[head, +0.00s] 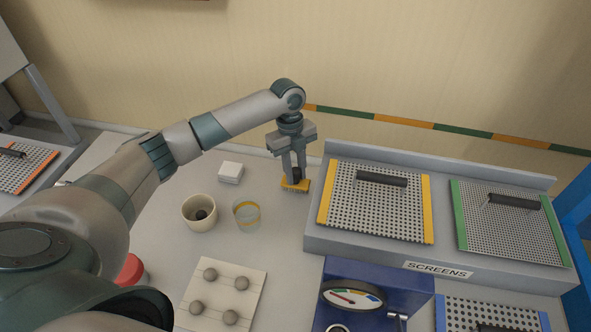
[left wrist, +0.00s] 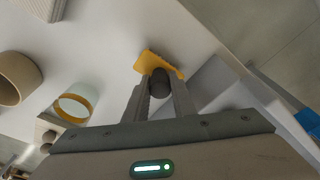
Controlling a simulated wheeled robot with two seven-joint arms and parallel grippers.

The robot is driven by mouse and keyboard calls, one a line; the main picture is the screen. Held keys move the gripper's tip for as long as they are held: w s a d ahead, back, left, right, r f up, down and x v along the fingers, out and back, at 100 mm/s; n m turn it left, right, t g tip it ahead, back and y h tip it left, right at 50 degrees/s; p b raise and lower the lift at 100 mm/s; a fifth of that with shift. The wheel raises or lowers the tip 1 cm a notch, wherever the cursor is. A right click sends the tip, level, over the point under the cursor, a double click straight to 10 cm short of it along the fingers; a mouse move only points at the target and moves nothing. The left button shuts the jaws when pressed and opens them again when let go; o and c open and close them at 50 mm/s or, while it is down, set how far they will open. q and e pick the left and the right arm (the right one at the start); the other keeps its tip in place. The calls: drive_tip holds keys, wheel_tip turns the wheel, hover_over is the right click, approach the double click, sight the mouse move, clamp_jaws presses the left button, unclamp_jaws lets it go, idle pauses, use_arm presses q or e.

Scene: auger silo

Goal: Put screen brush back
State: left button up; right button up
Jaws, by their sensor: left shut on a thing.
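The screen brush (head: 296,185) has a yellow block and a dark handle. My left gripper (head: 296,172) is shut on its handle and points down, at the left end of the screens rack. In the left wrist view the brush (left wrist: 150,63) shows its yellow block beyond the fingertips, with the dark handle between the fingers (left wrist: 160,88). The brush is at or just above the table; I cannot tell whether it touches. My right gripper is not in view.
The grey rack (head: 320,236) marked SCREENS holds a yellow-edged screen (head: 378,210) and a green-edged screen (head: 510,228). A beige cup (head: 199,213), a clear yellow-rimmed cup (head: 247,216) and white stacked squares (head: 230,172) stand left. A white board with grey balls (head: 222,302) lies in front.

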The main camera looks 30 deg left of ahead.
use_arm(q)
drive_tip(key=shift+f, duration=0.1)
drive_tip(key=o, duration=1)
drive_tip(key=shift+f, duration=0.1)
drive_tip(key=shift+r, duration=0.2)
drive_tip(key=shift+w+a+r+b, duration=0.25)
drive_tip(key=shift+r+b, duration=0.5)
drive_tip(key=shift+r, duration=1.2)
drive_tip(key=shift+w+a+r+b, duration=0.1)
drive_tip(key=shift+a+r+b, duration=0.4)
drive_tip(key=shift+r, duration=1.5)
drive_tip(key=shift+w+a+r+b, duration=0.15)
drive_tip(key=shift+r+b, duration=0.8)
drive_tip(key=shift+r, duration=1)
drive_tip(key=shift+d, duration=0.1)
